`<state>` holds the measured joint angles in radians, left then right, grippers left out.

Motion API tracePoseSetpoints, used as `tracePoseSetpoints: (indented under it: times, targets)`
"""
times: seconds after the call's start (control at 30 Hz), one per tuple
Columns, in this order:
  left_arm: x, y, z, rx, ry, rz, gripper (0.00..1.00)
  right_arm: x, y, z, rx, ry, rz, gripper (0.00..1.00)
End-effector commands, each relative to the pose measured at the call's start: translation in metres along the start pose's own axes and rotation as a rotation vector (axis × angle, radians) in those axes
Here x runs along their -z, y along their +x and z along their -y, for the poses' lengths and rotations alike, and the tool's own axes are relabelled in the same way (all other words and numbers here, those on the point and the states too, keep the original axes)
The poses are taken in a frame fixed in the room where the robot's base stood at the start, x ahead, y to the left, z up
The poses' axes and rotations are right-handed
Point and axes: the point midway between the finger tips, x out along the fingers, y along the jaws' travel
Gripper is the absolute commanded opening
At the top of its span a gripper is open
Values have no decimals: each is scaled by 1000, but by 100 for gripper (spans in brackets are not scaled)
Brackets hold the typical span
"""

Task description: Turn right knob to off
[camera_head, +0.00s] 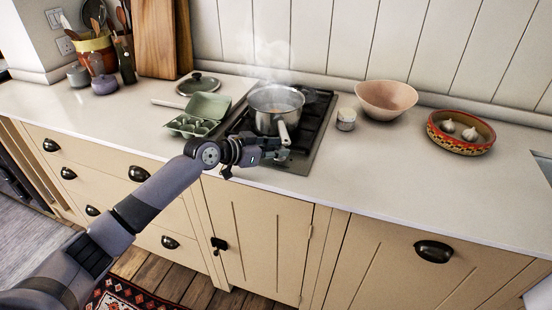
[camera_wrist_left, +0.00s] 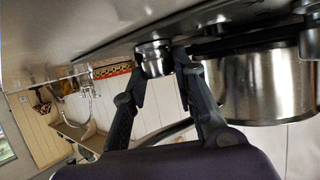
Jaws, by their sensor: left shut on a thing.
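The black hob (camera_head: 311,142) is set into the counter, with a steaming steel saucepan (camera_head: 276,101) on it. My left gripper (camera_head: 277,153) is at the hob's front edge, just in front of the saucepan. In the left wrist view its two dark fingers (camera_wrist_left: 159,62) are closed on the sides of a round silver knob (camera_wrist_left: 152,58), the right knob. In the head view the gripper covers most of the knob, and its setting cannot be read. My right gripper is not in view.
The saucepan handle (camera_head: 284,133) points forward, close above my left gripper. A green egg carton (camera_head: 207,107) sits left of the hob, and a pan lid (camera_head: 199,84) lies behind it. A small jar (camera_head: 346,119) and a pink bowl (camera_head: 385,98) stand right. The right front counter is clear.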

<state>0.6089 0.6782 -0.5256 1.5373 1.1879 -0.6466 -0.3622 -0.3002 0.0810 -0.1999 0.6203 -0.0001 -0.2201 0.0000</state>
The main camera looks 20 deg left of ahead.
Motion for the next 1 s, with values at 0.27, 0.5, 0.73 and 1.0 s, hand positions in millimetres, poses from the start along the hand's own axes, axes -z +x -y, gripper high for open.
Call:
tracePoseSetpoints:
  times: [0.27,0.5,0.73,1.0]
  targets:
    - [1,0,0,-15,5,-1,0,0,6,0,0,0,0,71]
    - [2,0,0,-15,4,-2,0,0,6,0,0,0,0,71]
    - [1,0,0,-15,4,-2,40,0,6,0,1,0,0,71]
    - [1,0,0,-15,4,-1,46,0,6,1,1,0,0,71]
